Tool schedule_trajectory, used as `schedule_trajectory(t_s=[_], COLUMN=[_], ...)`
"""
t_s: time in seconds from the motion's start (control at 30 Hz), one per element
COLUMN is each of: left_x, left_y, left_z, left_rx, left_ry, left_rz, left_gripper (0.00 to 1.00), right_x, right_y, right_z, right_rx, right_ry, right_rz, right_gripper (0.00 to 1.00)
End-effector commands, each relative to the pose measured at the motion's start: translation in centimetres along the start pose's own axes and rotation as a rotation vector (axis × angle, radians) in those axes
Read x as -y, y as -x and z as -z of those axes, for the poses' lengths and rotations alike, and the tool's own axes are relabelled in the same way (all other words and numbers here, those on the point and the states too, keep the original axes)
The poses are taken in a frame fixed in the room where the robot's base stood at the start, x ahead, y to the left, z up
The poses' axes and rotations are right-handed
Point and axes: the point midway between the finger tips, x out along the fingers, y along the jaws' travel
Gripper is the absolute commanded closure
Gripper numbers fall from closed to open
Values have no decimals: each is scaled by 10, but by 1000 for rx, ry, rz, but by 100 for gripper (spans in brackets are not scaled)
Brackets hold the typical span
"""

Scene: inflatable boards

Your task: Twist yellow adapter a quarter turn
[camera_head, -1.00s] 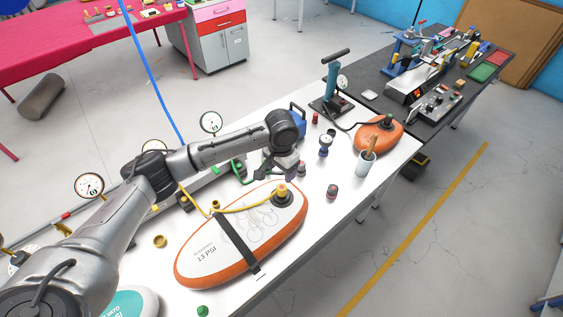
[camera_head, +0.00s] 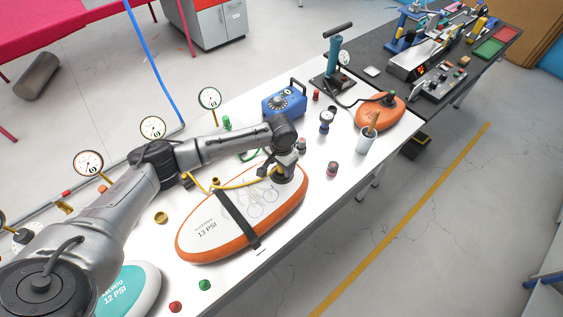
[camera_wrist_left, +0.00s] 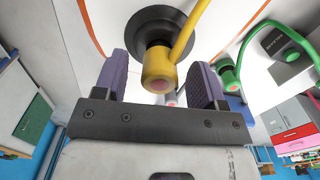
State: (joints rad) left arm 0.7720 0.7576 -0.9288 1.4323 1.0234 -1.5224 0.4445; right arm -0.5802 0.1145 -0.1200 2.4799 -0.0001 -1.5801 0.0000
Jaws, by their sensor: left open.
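The yellow adapter (camera_wrist_left: 160,68) sits on a black round valve (camera_wrist_left: 160,24) in the left wrist view, with a yellow hose leading off it. My left gripper (camera_wrist_left: 165,75) is open, with one finger on each side of the adapter and gaps showing on both sides. In the head view the left gripper (camera_head: 281,166) is at the valve end of the orange-and-white inflatable board (camera_head: 211,231) marked 13 PSI, and hides most of the adapter. The yellow hose (camera_head: 232,186) runs left from there across the board. My right gripper is not in view.
A black strap (camera_head: 238,219) crosses the board. A pump (camera_head: 333,70), a blue box (camera_head: 284,101), a cup (camera_head: 366,139) and a small orange board (camera_head: 380,111) stand farther back. Red and green caps lie near the front edge. A teal board (camera_head: 130,290) is at lower left.

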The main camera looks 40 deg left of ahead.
Motion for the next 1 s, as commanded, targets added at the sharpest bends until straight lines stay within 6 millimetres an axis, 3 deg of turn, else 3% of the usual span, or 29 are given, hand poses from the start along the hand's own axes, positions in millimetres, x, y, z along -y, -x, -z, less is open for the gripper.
schedule_trajectory(t_s=[0.17, 0.7, 0.73, 0.93, 1.0], left_x=[0, 0, 0, 0, 0], left_y=[0, 0, 0, 0, 1], left_z=[0, 0, 0, 0, 0], left_rx=[0, 0, 0, 0, 0], left_ry=[0, 0, 0, 0, -2], left_rz=[0, 0, 0, 0, 0], left_gripper=[38, 89, 67, 86, 87], right_x=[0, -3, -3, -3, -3], right_y=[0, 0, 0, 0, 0], right_z=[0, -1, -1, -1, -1], right_rx=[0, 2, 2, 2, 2], right_ry=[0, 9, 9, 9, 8], right_rz=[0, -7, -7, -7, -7], right_gripper=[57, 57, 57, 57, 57])
